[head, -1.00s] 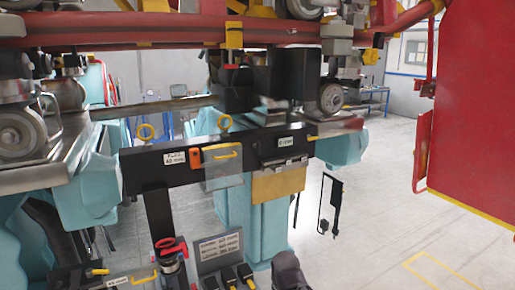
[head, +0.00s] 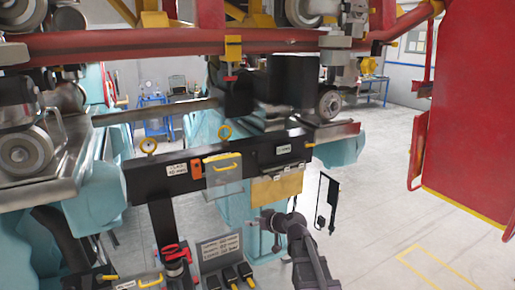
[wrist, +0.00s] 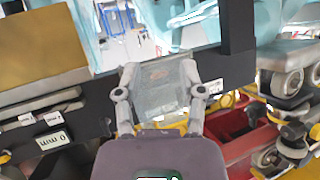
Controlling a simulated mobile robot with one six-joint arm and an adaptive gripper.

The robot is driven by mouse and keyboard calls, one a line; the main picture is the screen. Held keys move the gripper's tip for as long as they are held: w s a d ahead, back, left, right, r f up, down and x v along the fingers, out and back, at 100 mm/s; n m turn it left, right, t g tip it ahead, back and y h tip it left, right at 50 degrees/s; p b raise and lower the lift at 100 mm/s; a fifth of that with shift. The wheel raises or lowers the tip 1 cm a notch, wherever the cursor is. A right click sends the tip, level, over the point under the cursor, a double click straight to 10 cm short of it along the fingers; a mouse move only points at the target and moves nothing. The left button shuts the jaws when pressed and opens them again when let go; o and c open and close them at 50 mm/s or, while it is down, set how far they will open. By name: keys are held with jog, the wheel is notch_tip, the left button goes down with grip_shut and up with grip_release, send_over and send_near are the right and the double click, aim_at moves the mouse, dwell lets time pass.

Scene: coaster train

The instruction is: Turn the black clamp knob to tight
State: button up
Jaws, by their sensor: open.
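No black clamp knob can be told apart for certain in either view. A black crossbeam (head: 262,150) carries labels, an orange piece (head: 196,170) and a grey see-through cover (head: 223,169) with a yellow handle. My gripper (head: 268,222) is in front of and below the beam, right of the cover, under a tan plate (head: 290,186). In the wrist view my gripper (wrist: 160,70) is open, its two fingers apart. A grey see-through panel (wrist: 165,88) shows between the fingers; whether they touch it is unclear. Nothing is visibly held.
A red rail (head: 200,48) crosses above the beam. A black post with a red ring (head: 175,255) and a label plate (head: 219,248) stand at lower left. A red panel (head: 470,110) fills the right. Open floor (head: 370,220) lies between.

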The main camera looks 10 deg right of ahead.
jog(key=w+d+r+t+p, duration=0.2)
jog(key=w+d+r+t, duration=0.1)
jog(key=w+r, duration=0.3)
jog(key=m+t+h+p, duration=0.2)
jog(key=t+h+p, duration=0.1)
jog(key=t, duration=0.1)
send_near(258, 156)
jog(key=v, duration=0.3)
jog(key=shift+w+d+f, duration=0.1)
jog(key=shift+d+f, duration=0.1)
jog(key=shift+f, duration=0.2)
jog(key=x, duration=1.3)
jog(key=shift+w+a+r, duration=0.25)
jog(key=shift+w, duration=0.1)
jog(key=shift+d, duration=0.1)
grip_shut()
